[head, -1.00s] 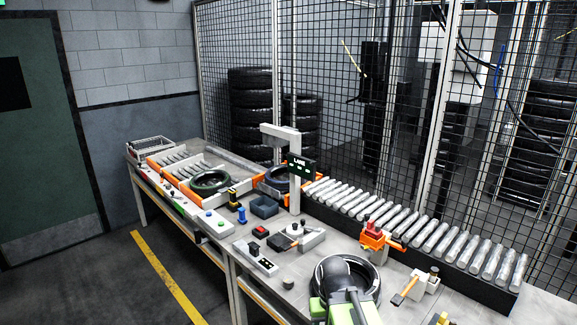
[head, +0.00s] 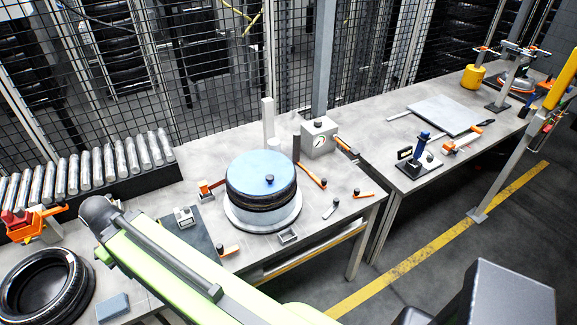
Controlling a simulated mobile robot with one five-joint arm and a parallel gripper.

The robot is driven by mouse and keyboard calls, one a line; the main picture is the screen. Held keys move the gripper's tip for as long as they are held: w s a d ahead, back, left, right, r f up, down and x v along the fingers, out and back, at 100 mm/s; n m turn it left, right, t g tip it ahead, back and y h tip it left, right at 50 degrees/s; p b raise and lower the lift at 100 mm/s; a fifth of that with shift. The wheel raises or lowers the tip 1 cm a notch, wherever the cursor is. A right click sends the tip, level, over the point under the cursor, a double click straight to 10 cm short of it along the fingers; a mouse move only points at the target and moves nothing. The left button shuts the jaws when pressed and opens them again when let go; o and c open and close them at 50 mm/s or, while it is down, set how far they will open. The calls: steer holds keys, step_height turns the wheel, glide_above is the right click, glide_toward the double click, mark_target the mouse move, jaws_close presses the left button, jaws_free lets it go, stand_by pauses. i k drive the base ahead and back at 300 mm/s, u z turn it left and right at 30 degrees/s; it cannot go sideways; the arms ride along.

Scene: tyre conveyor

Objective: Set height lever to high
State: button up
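Several levers stand around a round station that holds a tyre under a blue disc (head: 260,172). One orange lever (head: 313,177) is right of the disc, another orange lever (head: 364,194) is near the table's right edge, and a third orange lever (head: 230,250) is at the front left. A grey lever (head: 331,208) lies between them. I see no readable labels, so I cannot tell which is the height lever or its setting. My green arm crosses the lower left, its dark joint left of the station; my gripper is not visible.
A grey box with a dial (head: 319,138) stands behind the station. A roller conveyor (head: 90,170) and a loose tyre (head: 45,285) are at left. A second table (head: 380,125) at right holds a grey plate (head: 437,114). Mesh fencing closes the back.

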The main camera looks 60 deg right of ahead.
mark_target(357, 194)
steer(key=z, duration=0.75)
steer(key=k, duration=0.3)
steer(key=z, duration=0.8)
steer(key=k, duration=0.9)
steer(key=u, duration=0.15)
steer(key=i, duration=0.9)
steer(key=z, duration=0.05)
